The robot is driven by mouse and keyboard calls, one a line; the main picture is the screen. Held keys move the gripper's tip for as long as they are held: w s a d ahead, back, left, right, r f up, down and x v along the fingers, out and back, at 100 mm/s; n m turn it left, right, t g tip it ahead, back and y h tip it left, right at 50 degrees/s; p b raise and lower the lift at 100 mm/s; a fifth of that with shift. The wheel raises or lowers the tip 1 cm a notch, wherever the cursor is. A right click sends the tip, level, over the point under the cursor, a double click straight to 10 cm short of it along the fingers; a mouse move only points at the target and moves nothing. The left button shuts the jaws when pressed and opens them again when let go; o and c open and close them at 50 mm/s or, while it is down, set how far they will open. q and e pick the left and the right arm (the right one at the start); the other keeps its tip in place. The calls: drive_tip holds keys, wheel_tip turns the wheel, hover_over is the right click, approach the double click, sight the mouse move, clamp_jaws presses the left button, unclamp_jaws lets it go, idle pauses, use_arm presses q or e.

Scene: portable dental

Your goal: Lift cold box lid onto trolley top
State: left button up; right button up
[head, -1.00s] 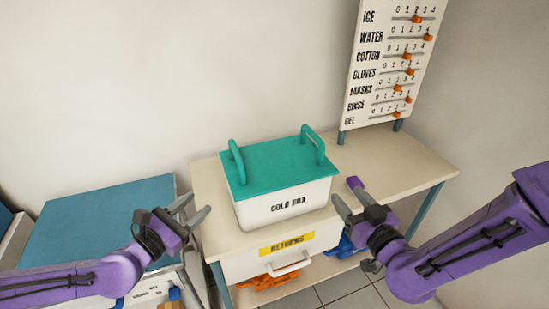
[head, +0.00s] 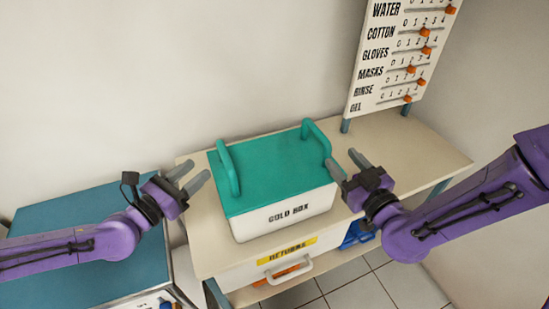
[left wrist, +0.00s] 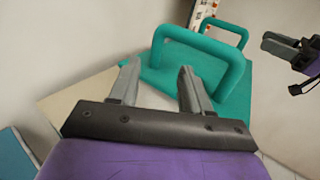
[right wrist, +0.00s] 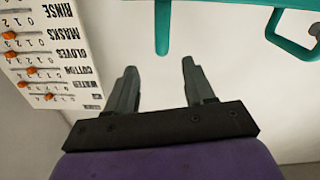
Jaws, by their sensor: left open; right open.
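The cold box (head: 285,222) is white and stands on the trolley top (head: 385,135). Its teal lid (head: 275,165) sits on it, with an upright loop handle at the left (head: 228,167) and another at the right (head: 316,137). My left gripper (head: 193,178) is open and empty, just left of the left handle. In the left wrist view that handle (left wrist: 200,40) stands beyond the open fingers (left wrist: 158,85). My right gripper (head: 346,165) is open and empty beside the lid's right side, close to the right handle. In the right wrist view a teal handle bar (right wrist: 162,28) shows beyond the fingers (right wrist: 158,80).
A board with labelled sliders (head: 400,55) stands at the back right of the trolley. A drawer marked RETURNS (head: 285,262) is below the cold box. A blue-topped unit (head: 90,235) stands at the left. The trolley top right of the box is clear.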

sight(221, 148)
use_arm(q)
drive_tip(key=x, duration=1)
drive_tip(key=shift+w, duration=0.25)
use_arm(e)
drive_tip(key=x, duration=1.1)
drive_tip(key=shift+s+a+f, duration=0.1)
drive_tip(key=shift+s+a, duration=0.05)
drive_tip(key=shift+a, duration=0.05)
use_arm(q)
clamp_jaws()
use_arm(e)
clamp_jaws()
